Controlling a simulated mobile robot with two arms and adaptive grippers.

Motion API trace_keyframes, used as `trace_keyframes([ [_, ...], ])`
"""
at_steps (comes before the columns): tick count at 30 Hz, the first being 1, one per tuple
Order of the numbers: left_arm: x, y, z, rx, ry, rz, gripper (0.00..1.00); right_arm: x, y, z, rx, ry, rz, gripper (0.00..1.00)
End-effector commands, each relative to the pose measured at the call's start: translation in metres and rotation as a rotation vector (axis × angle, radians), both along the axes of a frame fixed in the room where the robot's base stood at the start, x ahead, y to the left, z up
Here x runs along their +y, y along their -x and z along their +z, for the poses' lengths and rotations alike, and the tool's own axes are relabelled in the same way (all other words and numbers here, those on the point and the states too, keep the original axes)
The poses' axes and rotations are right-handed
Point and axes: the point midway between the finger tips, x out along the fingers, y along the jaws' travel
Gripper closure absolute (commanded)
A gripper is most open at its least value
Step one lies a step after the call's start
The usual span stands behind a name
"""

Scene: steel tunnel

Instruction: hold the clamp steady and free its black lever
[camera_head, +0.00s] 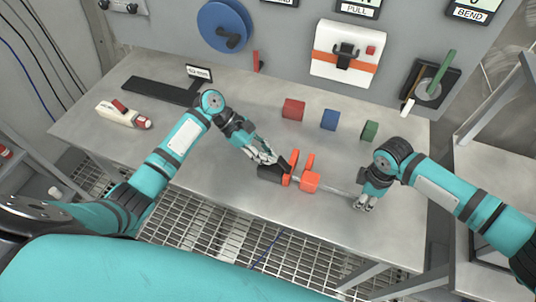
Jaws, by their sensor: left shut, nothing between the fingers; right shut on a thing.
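The clamp (310,181) lies on the steel table, with orange jaws, a thin grey bar (336,189) running right, and a black part (269,174) at its left end. My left gripper (279,164) is shut and empty, right at the black part beside the left orange jaw. Its fingertips partly cover that area, so I cannot make out the black lever's exact outline or whether they touch it. My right gripper (362,204) is shut on the clamp's bar at its right end, low over the table.
A red block (293,109), a blue block (329,120) and a green block (369,131) stand behind the clamp. A white and red tool (122,115) and a black strip (159,91) lie at the left. The table's front edge is close to the clamp.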

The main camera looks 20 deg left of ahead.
Motion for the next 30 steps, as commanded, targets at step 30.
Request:
trace_keyframes([
  [30, -0.026, 0.0, 0.029, -0.002, -0.128, -0.001, 1.0, 0.0, 0.0, 0.0, 0.0, 0.0, 0.0, 1.0],
])
